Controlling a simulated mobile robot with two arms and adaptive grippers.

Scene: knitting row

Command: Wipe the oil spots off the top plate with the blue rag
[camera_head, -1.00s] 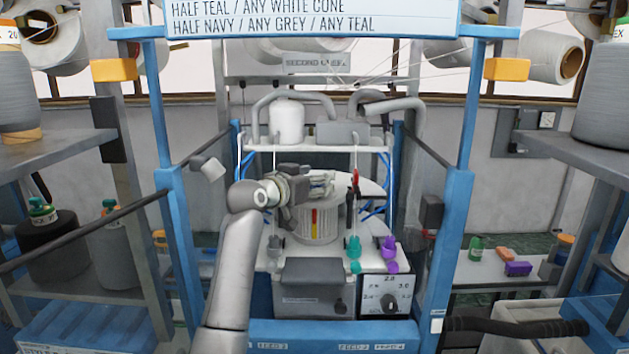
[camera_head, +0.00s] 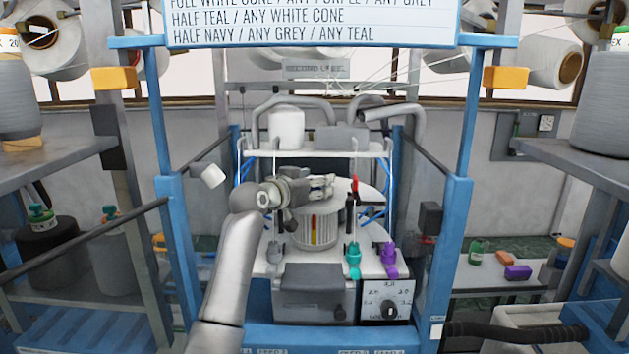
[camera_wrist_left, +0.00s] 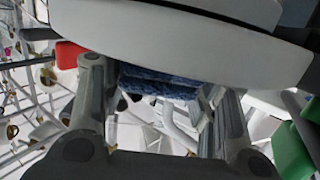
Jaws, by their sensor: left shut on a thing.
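My left gripper (camera_head: 328,187) reaches over the knitting machine from the left, at the round pale top plate (camera_head: 364,194). In the left wrist view its fingers (camera_wrist_left: 165,105) are closed on the blue rag (camera_wrist_left: 160,82), a dark blue folded cloth. A large pale disc rim (camera_wrist_left: 175,55), seemingly the top plate, fills the upper part of that view, with the rag right at its lower edge. I cannot tell whether the rag touches it. The rag is not distinguishable in the head view. No oil spots can be made out. My right gripper is not in view.
Blue posts (camera_head: 458,240) flank the machine on both sides. A white shelf (camera_head: 318,150) with a white cone (camera_head: 287,128) stands behind the plate. A red-tipped part (camera_head: 355,185) rises by the plate. Teal (camera_head: 353,255) and purple (camera_head: 389,258) pieces stand in front.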

